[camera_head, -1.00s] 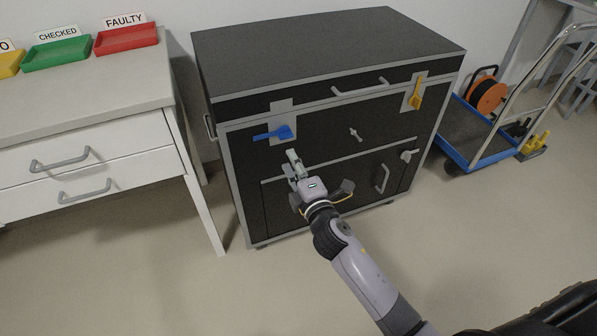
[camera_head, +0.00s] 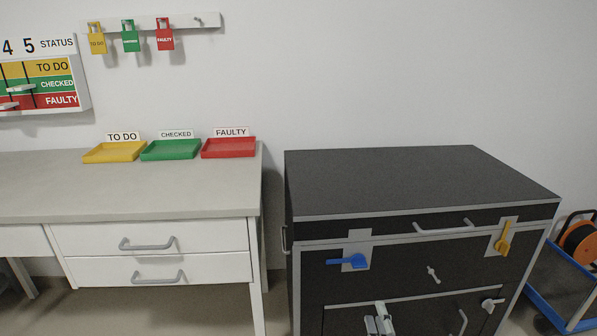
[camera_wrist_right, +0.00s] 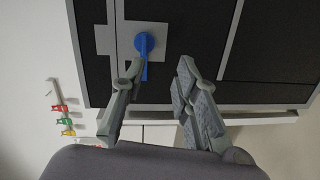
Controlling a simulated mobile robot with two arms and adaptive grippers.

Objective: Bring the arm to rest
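The blue lever handle (camera_head: 350,261) on the cabinet front points left in the head view, above the fingertips. In the right wrist view the blue handle (camera_wrist_right: 145,45) lies beyond the left finger, which overlaps its end; I cannot tell whether they touch. My left gripper is in neither view.
A yellow handle (camera_head: 503,239) and a small silver knob (camera_head: 433,274) are on the cabinet front. A white desk (camera_head: 120,200) with yellow, green and red trays (camera_head: 228,148) stands at left. A blue trolley (camera_head: 560,290) with an orange reel stands at right.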

